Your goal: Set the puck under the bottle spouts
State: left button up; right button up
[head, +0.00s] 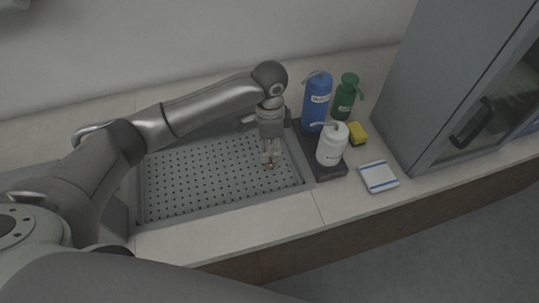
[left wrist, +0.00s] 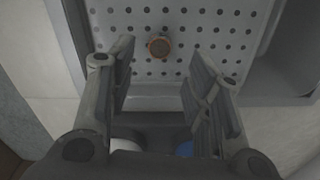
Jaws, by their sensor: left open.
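The puck (left wrist: 159,47), small and round with a copper-coloured rim and dark centre, lies on the perforated tray (head: 190,175). In the head view it is a tiny reddish spot (head: 269,166) at the fingertips. My left gripper (head: 270,158) points down over the tray's right part. In the left wrist view its fingers (left wrist: 158,68) are spread apart with nothing between them, and the puck shows just beyond the tips. My right gripper is out of view.
The blue and white bottles stand on a dark stand (head: 328,171) by the tray's right edge. A yellow sponge (head: 357,134) and a white cloth with blue stripes (head: 379,177) lie on the counter. A grey cabinet (head: 425,80) stands at right. Most of the tray is clear.

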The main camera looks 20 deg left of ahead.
aim_at(270, 161)
pick_arm(q)
notch_tip(270, 161, up, 6)
dwell(0.7)
